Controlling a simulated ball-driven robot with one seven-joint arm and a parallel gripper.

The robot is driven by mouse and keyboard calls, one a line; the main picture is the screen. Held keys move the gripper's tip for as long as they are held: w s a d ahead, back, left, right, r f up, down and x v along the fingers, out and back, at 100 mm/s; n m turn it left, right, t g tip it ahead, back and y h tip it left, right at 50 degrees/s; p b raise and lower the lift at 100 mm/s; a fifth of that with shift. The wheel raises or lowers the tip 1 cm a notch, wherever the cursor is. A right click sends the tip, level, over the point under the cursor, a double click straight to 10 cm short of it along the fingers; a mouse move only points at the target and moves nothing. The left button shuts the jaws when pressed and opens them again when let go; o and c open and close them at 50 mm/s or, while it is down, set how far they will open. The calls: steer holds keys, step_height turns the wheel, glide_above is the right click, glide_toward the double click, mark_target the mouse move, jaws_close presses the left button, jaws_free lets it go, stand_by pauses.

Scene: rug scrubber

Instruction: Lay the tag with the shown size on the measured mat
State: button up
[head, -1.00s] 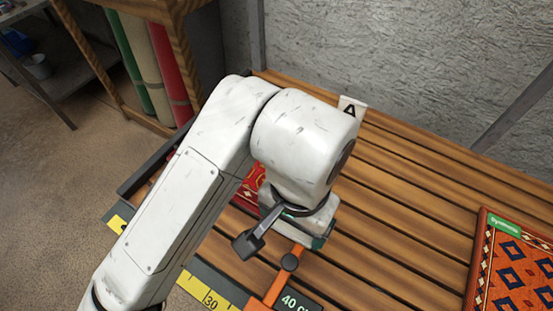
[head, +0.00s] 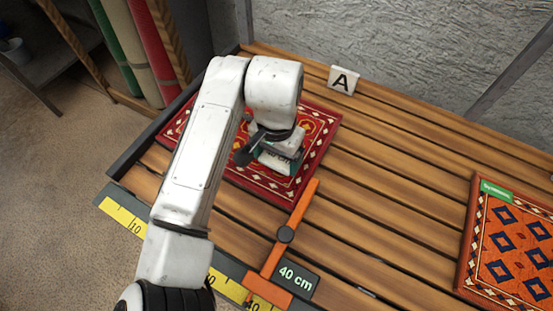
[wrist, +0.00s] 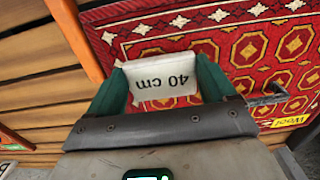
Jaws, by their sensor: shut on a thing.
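The red patterned mat (head: 318,126) lies on the slatted bench at the back left, partly hidden by my arm. An orange measuring slide (head: 303,208) stands by its right edge, with a dark "40 cm" plate (head: 296,279) at its front. My gripper (head: 279,160) is over the mat's right front part. In the wrist view my gripper (wrist: 163,88) is shut on a white tag (wrist: 160,76) that reads "40 cm". The red mat (wrist: 235,50) also shows there, with a yellow "Wool" label.
A yellow ruler (head: 125,218) runs along the bench's front edge. A white card marked A (head: 343,80) stands at the back. An orange and blue mat (head: 515,250) with a green label lies at the right. Bare slats (head: 400,165) lie between the mats.

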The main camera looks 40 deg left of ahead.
mark_target(276, 161)
steer(key=shift+f, duration=1.1)
steer(key=shift+d+f, duration=0.1)
steer(key=o, duration=0.8)
steer(key=shift+o, duration=0.2)
step_height(276, 161, up, 12)
steer(key=shift+b, duration=0.45)
